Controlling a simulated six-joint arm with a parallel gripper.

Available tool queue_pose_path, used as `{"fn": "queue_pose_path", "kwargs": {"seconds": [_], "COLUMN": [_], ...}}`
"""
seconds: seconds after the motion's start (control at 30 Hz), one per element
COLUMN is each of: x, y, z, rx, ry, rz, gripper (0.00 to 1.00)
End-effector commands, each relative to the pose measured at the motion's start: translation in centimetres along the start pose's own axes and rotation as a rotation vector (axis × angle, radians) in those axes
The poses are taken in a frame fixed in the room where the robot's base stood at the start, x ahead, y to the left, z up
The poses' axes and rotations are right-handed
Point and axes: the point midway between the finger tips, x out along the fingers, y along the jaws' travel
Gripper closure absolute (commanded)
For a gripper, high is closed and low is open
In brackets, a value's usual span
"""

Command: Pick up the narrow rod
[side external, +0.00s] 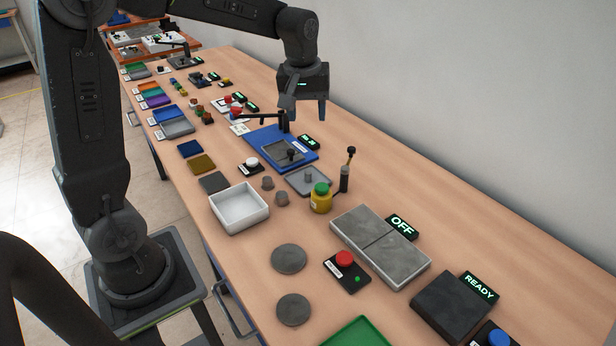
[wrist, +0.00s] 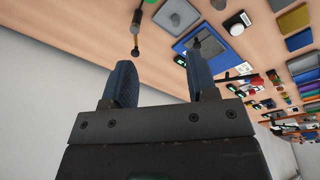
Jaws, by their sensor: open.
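My gripper (side external: 306,106) is open and empty, high above the far side of the table near the wall. In the wrist view its two fingers (wrist: 162,72) stand apart with nothing between them. I cannot tell for sure which piece is the narrow rod. A slim upright grey piece (side external: 308,176) stands on a small grey tray (side external: 320,187), below and apart from my gripper.
A blue plate (side external: 268,134) with a dark block lies behind the tray. A yellow pot with a green top (side external: 321,198) and an upright black-knobbed stick (side external: 346,172) stand close to it. A white bin (side external: 240,224) is at left. An OFF display (side external: 402,226) stands behind grey slabs.

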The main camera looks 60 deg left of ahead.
Motion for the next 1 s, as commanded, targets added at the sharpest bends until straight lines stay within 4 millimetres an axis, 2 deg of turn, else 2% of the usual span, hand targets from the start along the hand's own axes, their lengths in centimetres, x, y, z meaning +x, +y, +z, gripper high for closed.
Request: {"fn": "queue_pose_path", "kwargs": {"seconds": [0.03,0.2,0.4,0.5,0.67,1.0], "x": [1.8,7.5,12.8,14.1,15.8,21.7], "y": [0.2,0.3,-0.4,-0.7,-1.0,-1.8], "z": [-1.8,-6.8,-10.2,-10.9,-10.9,-9.8], "rx": [-0.068,-0.298,-0.484,-0.529,-0.547,-0.544], "ry": [-0.026,-0.084,-0.124,-0.132,-0.137,-0.137], "rz": [-0.027,-0.101,-0.166,-0.182,-0.19,-0.189], "gripper": [0.47,0.47,0.47,0.47,0.47,0.47]}}
